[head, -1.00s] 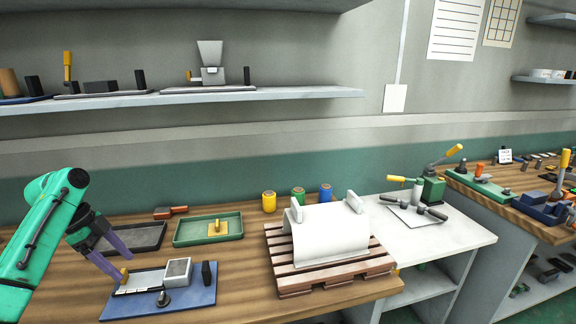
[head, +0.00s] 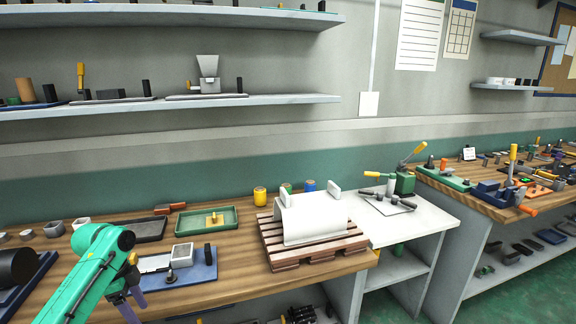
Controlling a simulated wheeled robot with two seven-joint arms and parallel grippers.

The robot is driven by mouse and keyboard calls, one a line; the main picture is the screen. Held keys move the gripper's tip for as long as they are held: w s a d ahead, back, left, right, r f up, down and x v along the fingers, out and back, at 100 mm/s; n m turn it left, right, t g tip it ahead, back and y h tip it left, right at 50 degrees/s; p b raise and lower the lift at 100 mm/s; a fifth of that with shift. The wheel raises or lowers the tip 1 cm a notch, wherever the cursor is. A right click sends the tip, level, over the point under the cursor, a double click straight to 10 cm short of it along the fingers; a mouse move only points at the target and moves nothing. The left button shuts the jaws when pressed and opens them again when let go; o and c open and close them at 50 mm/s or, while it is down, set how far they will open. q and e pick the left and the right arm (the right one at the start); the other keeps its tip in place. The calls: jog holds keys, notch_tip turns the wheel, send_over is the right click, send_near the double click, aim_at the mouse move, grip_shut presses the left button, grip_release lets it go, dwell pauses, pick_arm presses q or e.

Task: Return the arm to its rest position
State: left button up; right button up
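My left arm, green, reaches in from the lower left in the head view. Its gripper (head: 141,309) is in front of the wooden bench's near edge, with its purple fingers apart and nothing seen between them. The blue base plate (head: 204,268) lies on the bench just behind and to the right of the gripper. It carries a light grey square block (head: 182,255) and a black upright piece (head: 208,253). A yellow tip (head: 133,258) shows beside the arm; the arm hides part of the plate's left side. My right gripper is not in view.
A green tray (head: 207,221) with a yellow piece and a dark tray (head: 141,229) lie behind the plate. A white curved cover (head: 313,218) sits on a wooden pallet (head: 315,251) to the right. A shelf (head: 170,108) runs above.

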pick_arm(q)
jog(key=s+d+f+n+t, duration=0.1)
jog(key=s+d+f+n, duration=0.1)
jog(key=s+d+f, duration=0.4)
jog(key=s+d+f+n, duration=0.25)
jog(key=d+f, duration=0.35)
jog(key=d, duration=0.3)
jog(key=s+r+n+t+y, duration=0.25)
jog(key=s+n, duration=0.45)
jog(key=s, duration=0.5)
notch_tip(320, 180, down, 24)
jog(key=s+g, duration=0.2)
jog(key=s, duration=0.1)
jog(key=s+a+f, duration=0.2)
jog(key=s+f, duration=1.1)
jog(key=s, duration=0.2)
jog(key=shift+s+a+f+g, duration=0.2)
jog(key=shift+s+a+g, duration=0.15)
jog(key=shift+s+a, duration=0.05)
jog(key=shift+m+h, duration=0.25)
